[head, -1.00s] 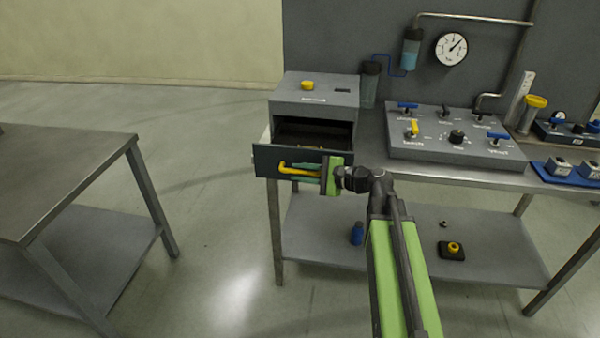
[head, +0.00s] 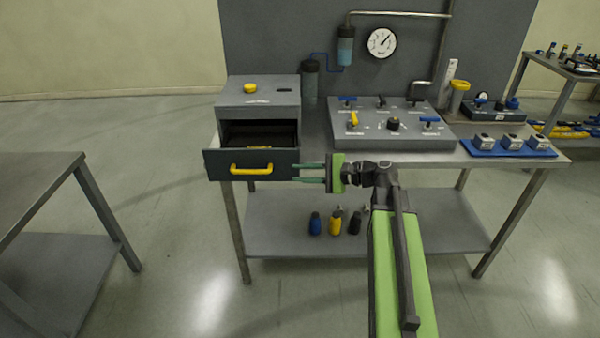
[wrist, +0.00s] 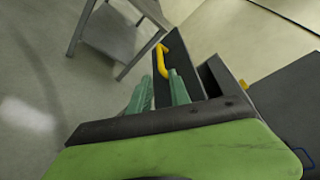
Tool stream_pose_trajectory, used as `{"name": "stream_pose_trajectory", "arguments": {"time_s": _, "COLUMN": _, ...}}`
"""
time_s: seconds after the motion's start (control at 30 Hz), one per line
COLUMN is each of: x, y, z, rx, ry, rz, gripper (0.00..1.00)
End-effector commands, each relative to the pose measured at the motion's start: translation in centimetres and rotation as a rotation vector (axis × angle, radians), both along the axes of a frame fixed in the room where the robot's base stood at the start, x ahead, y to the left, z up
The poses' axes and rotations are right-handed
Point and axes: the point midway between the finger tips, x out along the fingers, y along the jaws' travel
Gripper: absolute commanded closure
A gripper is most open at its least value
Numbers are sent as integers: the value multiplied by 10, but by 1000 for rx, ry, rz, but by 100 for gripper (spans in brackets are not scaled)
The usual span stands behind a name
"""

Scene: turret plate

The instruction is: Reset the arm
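My gripper (head: 308,173) shows in the head view in front of the workbench, its two green fingers apart and pointing left. Nothing is between the fingers. The fingertips are just right of the open drawer (head: 221,167) and its yellow handle (head: 251,170), apart from the handle. In the wrist view the gripper fingers (wrist: 160,92) point toward the yellow handle (wrist: 162,62), with a gap between them. The drawer sticks out of a grey cabinet (head: 258,97) with a yellow knob on top. My green arm reaches up from the bottom of the head view.
A grey control panel (head: 390,128) with levers stands on the bench, right of the cabinet. A blue tray (head: 482,152) holds several grey blocks. Small bottles (head: 335,222) stand on the lower shelf. Another table (head: 38,180) is at left, with clear floor between.

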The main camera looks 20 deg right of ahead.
Motion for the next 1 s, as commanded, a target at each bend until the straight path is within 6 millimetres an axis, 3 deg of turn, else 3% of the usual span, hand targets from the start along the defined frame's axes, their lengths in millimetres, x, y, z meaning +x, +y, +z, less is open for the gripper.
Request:
{"name": "stream_pose_trajectory", "arguments": {"time_s": 0.27, "x": 0, "y": 7, "z": 1, "rx": 0, "ry": 0, "rz": 10, "gripper": 77}}
{"name": "stream_pose_trajectory", "arguments": {"time_s": 0.37, "x": 1, "y": 34, "z": 7, "rx": 0, "ry": 0, "rz": 52, "gripper": 77}}
{"name": "stream_pose_trajectory", "arguments": {"time_s": 0.47, "x": -5, "y": 79, "z": 9, "rx": -19, "ry": 7, "rz": 121, "gripper": 77}}
{"name": "stream_pose_trajectory", "arguments": {"time_s": 0.6, "x": -30, "y": 135, "z": -26, "rx": -223, "ry": 48, "rz": 249, "gripper": 77}}
{"name": "stream_pose_trajectory", "arguments": {"time_s": 0.7, "x": -55, "y": 154, "z": -63, "rx": -456, "ry": 50, "rz": 368, "gripper": 77}}
{"name": "stream_pose_trajectory", "arguments": {"time_s": 0.77, "x": -70, "y": 156, "z": -85, "rx": -611, "ry": 42, "rz": 444, "gripper": 77}}
{"name": "stream_pose_trajectory", "arguments": {"time_s": 0.87, "x": -95, "y": 136, "z": -119, "rx": -894, "ry": 25, "rz": 589, "gripper": 77}}
{"name": "stream_pose_trajectory", "arguments": {"time_s": 1.0, "x": -116, "y": 73, "z": -146, "rx": -1247, "ry": 26, "rz": 776, "gripper": 77}}
